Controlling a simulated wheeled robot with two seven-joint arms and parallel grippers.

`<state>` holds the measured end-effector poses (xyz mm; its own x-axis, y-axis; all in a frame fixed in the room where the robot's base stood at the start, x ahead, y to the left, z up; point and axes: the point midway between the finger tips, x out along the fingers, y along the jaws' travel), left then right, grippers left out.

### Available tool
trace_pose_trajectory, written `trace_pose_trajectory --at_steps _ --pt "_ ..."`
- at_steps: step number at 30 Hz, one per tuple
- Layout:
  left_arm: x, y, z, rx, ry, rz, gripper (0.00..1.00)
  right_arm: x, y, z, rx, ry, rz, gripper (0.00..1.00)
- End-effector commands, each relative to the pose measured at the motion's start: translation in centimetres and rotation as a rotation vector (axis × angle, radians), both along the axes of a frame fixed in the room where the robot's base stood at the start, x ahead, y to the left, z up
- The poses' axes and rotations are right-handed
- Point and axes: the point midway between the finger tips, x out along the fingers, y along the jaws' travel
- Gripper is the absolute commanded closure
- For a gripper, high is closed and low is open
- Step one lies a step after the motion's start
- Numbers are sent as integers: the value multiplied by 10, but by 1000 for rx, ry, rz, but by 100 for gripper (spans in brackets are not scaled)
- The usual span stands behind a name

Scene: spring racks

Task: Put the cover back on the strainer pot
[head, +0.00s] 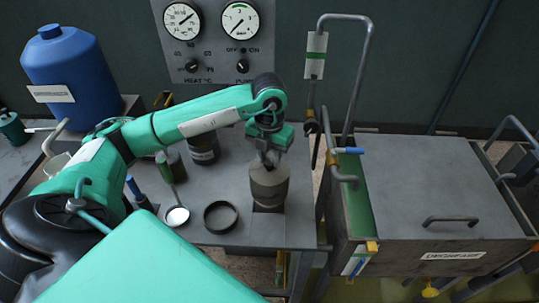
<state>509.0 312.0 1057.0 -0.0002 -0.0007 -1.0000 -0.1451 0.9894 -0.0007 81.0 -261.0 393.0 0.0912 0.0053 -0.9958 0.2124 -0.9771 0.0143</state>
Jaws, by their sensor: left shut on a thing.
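The strainer pot (268,192) is a dark grey cylinder standing upright on the grey bench, right of the middle. My left gripper (268,160) points down directly over it and is shut on the small top part of its cover (261,175). The cover is at the pot's top; I cannot tell whether it is fully seated or slightly above, as the gripper hides part of it. My right gripper is not in view.
A dark ring (221,217) and a round white-faced tool (177,215) lie left of the pot. A dark jar (203,145) stands behind. A blue jug (72,75) is far left. The lidded degreaser tank (430,190) and bent pipes (360,75) stand right.

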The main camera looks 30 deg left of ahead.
Motion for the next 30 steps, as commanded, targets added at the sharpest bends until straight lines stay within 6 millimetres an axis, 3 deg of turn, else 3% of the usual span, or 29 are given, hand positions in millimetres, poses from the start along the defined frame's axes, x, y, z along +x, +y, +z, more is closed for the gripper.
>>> trace_pose_trajectory --at_steps 30 --pt "0 0 -26 0 -1 0 100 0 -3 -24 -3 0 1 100"
